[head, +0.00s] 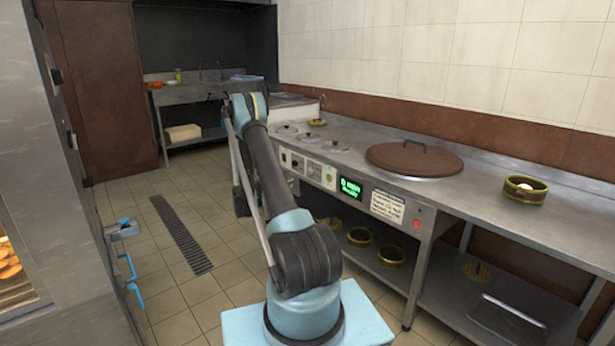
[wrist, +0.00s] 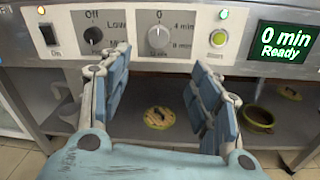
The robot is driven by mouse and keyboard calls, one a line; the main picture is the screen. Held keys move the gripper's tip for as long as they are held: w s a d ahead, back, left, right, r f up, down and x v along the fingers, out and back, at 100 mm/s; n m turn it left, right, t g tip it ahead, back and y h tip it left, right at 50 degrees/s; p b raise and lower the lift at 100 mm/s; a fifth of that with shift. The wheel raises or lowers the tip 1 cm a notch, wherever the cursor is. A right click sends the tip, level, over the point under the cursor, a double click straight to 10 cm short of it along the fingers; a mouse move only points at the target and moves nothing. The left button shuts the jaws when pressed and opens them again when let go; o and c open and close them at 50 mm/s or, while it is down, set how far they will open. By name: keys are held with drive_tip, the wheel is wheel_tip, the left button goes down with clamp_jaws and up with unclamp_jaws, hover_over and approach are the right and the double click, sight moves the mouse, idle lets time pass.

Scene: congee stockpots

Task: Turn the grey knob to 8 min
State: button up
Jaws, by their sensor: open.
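The grey knob (wrist: 158,37) is round and pale, on the metal control panel in the wrist view. Its dial is marked 0 at the top, 4 min and 8 min down the right side. The knob's pointer seems to be at the 0 mark. The display (wrist: 285,41) to the right reads "0 min Ready" in green. My gripper (wrist: 160,65) is open, its two blue-grey fingers apart and below the knob in the picture, with nothing between them. The gap to the panel is hard to judge. In the head view my arm hides the gripper.
A black knob (wrist: 93,35) marked Off and Low and a rocker switch (wrist: 48,34) are left of the grey knob. A green button (wrist: 218,38) is on its right. A brown lid (head: 414,158) covers a pot in the counter (head: 500,185). Bowls (head: 392,256) stand on the lower shelf.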

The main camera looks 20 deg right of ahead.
sight(309, 172)
drive_tip(key=x, duration=1.7)
drive_tip(key=shift+w+d+f, duration=0.1)
drive_tip(key=shift+w+d, duration=0.05)
drive_tip(key=c, duration=1)
